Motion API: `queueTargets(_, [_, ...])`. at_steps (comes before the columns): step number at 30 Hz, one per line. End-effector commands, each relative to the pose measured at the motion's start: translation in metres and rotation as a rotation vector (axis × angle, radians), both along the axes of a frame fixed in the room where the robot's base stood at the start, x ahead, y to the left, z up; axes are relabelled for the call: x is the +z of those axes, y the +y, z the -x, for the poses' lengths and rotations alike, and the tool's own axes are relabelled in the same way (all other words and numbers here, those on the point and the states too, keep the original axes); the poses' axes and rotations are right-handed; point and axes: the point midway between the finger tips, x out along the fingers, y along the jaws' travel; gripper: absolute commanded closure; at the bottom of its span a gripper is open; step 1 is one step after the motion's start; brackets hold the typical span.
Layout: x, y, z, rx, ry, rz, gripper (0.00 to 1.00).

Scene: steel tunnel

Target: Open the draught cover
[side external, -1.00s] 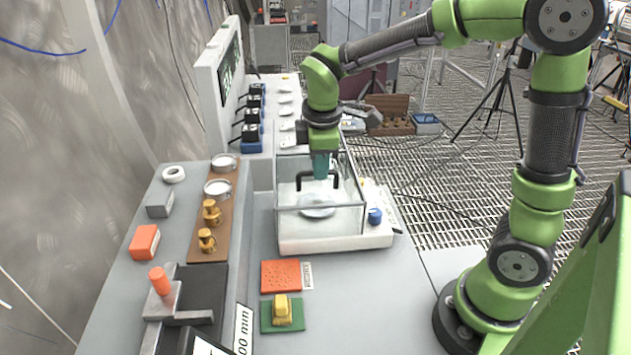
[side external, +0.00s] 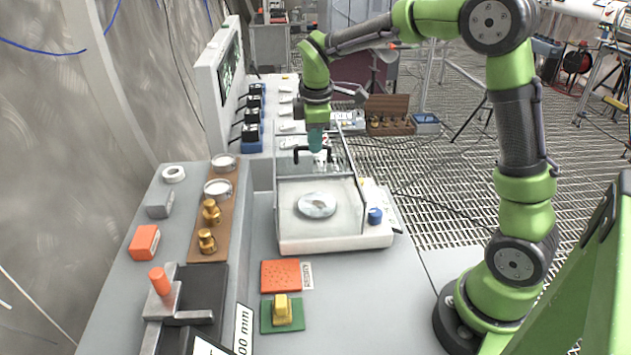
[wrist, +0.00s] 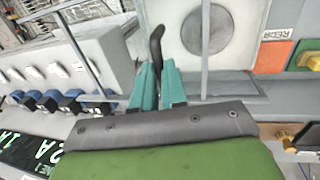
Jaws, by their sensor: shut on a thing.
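The balance (side external: 335,243) is a white box-shaped instrument with a round metal pan (side external: 317,205) and a blue knob at its right front corner. Its clear draught cover (side external: 346,152) has thin grey edges and a black bar handle (side external: 298,153). My gripper (side external: 315,150) points down at the far side of the balance, with its teal fingers shut on the handle. The wrist view shows the teal fingers (wrist: 159,88) around the black handle (wrist: 156,42), with the round pan (wrist: 208,30) beyond them. The fingers hide part of the handle.
A brown board (side external: 212,215) with brass weights and dishes lies left of the balance. An orange block (side external: 281,275) and a yellow piece on a green plate (side external: 282,313) lie in front. Several black-and-blue devices (side external: 252,115) line the back left.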

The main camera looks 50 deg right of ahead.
Motion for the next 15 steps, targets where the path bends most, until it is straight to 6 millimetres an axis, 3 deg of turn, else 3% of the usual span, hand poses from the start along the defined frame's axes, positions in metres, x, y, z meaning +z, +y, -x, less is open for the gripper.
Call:
queueTargets(6, [0.0,-0.035,-0.034,-0.004,-0.003,0.0,1.0])
queueTargets(15, [0.001,-0.053,-0.053,-0.001,-0.004,0.001,1.0])
